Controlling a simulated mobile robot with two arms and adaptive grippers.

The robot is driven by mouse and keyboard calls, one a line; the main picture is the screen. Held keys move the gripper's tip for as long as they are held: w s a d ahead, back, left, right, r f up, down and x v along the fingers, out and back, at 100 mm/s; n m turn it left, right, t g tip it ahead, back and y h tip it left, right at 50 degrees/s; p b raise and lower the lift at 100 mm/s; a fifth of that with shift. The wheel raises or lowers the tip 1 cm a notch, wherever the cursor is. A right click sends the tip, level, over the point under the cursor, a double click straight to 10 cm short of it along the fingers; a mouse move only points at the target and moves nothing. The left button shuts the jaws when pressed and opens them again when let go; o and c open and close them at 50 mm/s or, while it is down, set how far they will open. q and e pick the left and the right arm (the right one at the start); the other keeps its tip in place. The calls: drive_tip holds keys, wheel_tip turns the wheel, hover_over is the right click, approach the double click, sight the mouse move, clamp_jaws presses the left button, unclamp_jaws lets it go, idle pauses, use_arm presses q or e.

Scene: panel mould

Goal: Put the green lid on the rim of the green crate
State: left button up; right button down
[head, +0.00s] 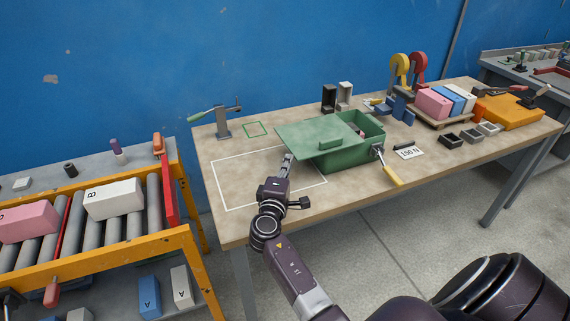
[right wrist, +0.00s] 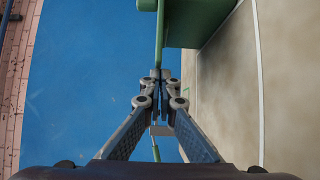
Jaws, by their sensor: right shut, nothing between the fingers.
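The green lid (head: 305,133) lies roughly flat across the left part of the green crate (head: 350,151), its left part jutting out past the crate over the table. The crate's right part is open. In the right wrist view the lid (right wrist: 160,32) shows edge-on as a thin strip beside the crate wall (right wrist: 197,22). My right gripper (head: 288,157) is shut and empty, its fingertips (right wrist: 161,74) close to the lid's overhanging edge. Whether they touch it I cannot tell. My left gripper is not in view.
A clamp with a green handle (head: 222,122) stands at the table's back left. A yellow-handled tool (head: 388,171) is by the crate's right side. Boxes on a pallet (head: 440,118) stand further right. A roller conveyor (head: 120,232) is at the left.

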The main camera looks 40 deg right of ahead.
sight(310, 151)
drive_tip(key=d+b, duration=0.1)
drive_tip(key=d, duration=0.7)
drive_tip(key=shift+s+d, duration=0.2)
drive_tip(key=shift+a+f, duration=0.1)
